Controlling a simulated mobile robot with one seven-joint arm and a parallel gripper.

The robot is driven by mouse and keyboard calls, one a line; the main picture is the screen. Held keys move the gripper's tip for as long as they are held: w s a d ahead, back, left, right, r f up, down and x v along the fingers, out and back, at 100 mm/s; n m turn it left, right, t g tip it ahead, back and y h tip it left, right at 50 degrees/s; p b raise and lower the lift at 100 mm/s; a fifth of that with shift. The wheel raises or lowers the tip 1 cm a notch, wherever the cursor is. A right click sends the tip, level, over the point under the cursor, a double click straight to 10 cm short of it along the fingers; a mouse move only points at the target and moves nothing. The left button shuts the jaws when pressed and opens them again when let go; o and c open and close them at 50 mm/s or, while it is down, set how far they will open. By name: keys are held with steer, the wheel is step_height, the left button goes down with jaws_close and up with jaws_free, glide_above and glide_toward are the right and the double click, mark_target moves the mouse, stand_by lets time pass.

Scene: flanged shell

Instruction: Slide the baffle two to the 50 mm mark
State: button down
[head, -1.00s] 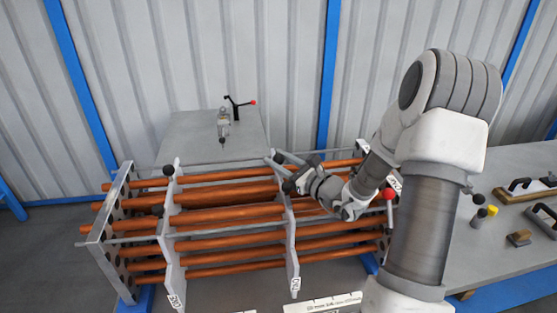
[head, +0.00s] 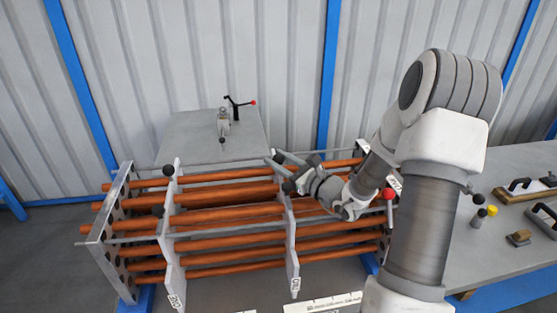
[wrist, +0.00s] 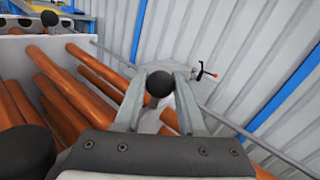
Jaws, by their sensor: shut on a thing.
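The baffle two (head: 291,235) is the grey upright plate in the middle of the tube bundle in the head view. The small tag at its foot seems to read TWO. A black ball knob (wrist: 159,83) at its top sits between my fingers in the wrist view. My gripper (head: 281,160) is shut on this knob, with one finger on each side. The plate below the knob is mostly hidden by my gripper in the wrist view. Copper-coloured tubes (head: 230,228) run through the plate.
Another tagged baffle (head: 172,240) stands to the left, with its own black knob (head: 168,170). An end plate (head: 110,230) closes the left side. A white scale strip (head: 322,303) lies at the front. A bench with tools (head: 519,238) stands right.

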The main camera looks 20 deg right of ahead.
steer(key=d, duration=0.2)
steer(key=s+d, duration=0.1)
steer(key=d, duration=0.2)
steer(key=c, duration=0.5)
jaws_free()
steer(key=shift+a, duration=0.1)
steer(key=v, duration=0.7)
steer(key=shift+s, duration=0.25)
